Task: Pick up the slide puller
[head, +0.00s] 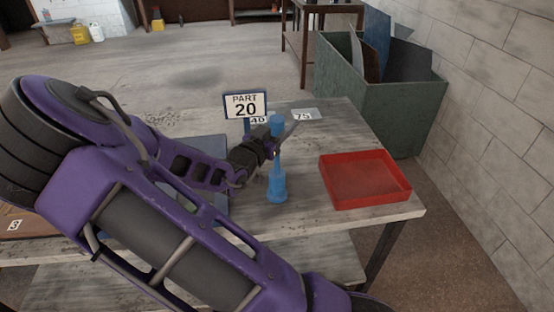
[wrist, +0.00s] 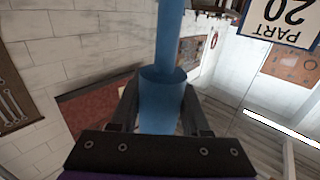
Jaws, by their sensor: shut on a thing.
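The slide puller is a blue, upright tool (head: 277,188) with a wide lower end, a thin shaft and a thicker upper part. It is over the middle of the bench in the head view. My gripper (head: 273,150) reaches in from the left and is shut on its upper part. In the wrist view the blue body (wrist: 162,85) runs between the two fingers (wrist: 160,112). My gripper hides part of it in the head view. I cannot tell whether its lower end touches the bench top.
A red tray (head: 400,194), seemingly empty, lies to the right on the bench (head: 325,228). A "PART 20" sign (head: 245,104) and a "75" card (head: 306,114) are behind the tool. A green bin (head: 385,118) with sheets stands beyond the bench, near the block wall.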

